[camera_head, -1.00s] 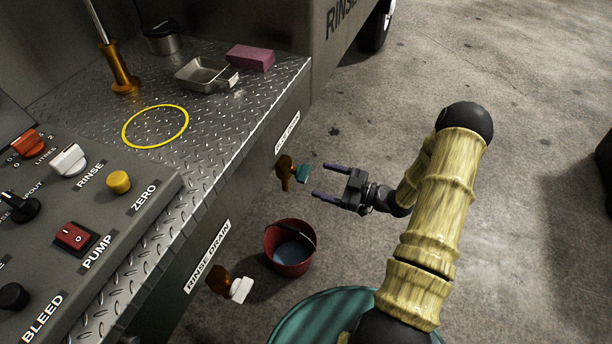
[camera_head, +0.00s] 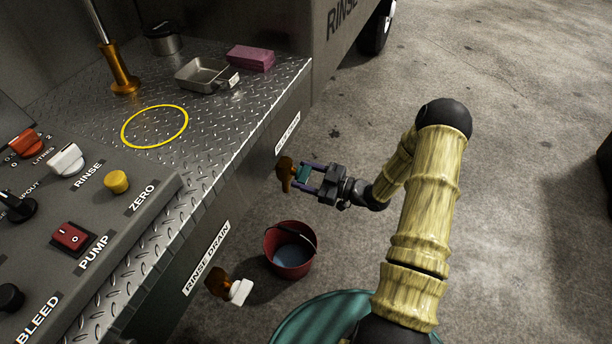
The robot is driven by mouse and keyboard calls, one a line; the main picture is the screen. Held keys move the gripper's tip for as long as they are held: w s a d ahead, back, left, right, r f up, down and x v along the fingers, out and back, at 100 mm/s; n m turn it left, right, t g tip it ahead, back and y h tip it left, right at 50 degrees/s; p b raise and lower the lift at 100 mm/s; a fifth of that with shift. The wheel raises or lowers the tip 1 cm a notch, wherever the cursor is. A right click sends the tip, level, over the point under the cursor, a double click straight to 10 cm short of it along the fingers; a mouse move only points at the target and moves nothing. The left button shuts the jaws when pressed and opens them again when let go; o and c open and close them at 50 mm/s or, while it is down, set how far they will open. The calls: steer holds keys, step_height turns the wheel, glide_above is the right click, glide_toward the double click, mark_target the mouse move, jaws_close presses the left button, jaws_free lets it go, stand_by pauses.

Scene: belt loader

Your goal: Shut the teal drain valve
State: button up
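The teal drain valve handle (camera_head: 303,174) sits on a brown-orange valve body (camera_head: 285,172) on the side of the loader, below a white label. My gripper (camera_head: 308,178) has its two purple fingers on either side of the teal handle, one above and one below in the picture. The fingers are apart. I cannot tell whether they touch the handle. The handle is partly hidden by the fingers.
A second valve with a white handle (camera_head: 239,291) is nearer, by the RINSE DRAIN label (camera_head: 207,258). A red bucket (camera_head: 290,262) with liquid stands on the floor below. The control panel (camera_head: 120,235) is at left.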

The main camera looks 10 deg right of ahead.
steer(key=shift+r+m+p, duration=0.15)
steer(key=shift+m+p, duration=0.55)
steer(key=shift+m, duration=0.6)
steer(key=o, duration=1)
steer(key=shift+s, duration=0.1)
steer(key=shift+d, duration=0.1)
steer(key=p+v, duration=0.2)
steer(key=v, duration=1.5)
steer(key=shift+s, duration=0.1)
